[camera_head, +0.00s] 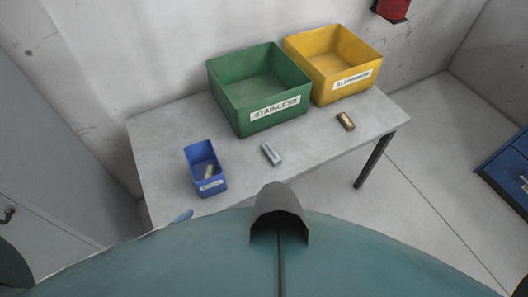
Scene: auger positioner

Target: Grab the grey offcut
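A small grey offcut (271,154) lies on the grey table (325,148), in front of the green bin and right of the small blue bin. It is short and block-like, lying at a slant, with clear table around it. Neither of my grippers shows clearly in the head view. Nothing is seen holding or touching the offcut.
A green bin labelled STAINLESS (262,89) and a yellow bin labelled ALUMINIUM (335,64) stand at the back. A small blue bin (205,168) holds some small pieces. A brownish offcut (346,121) lies at the right. A blue cabinet (508,166) stands far right.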

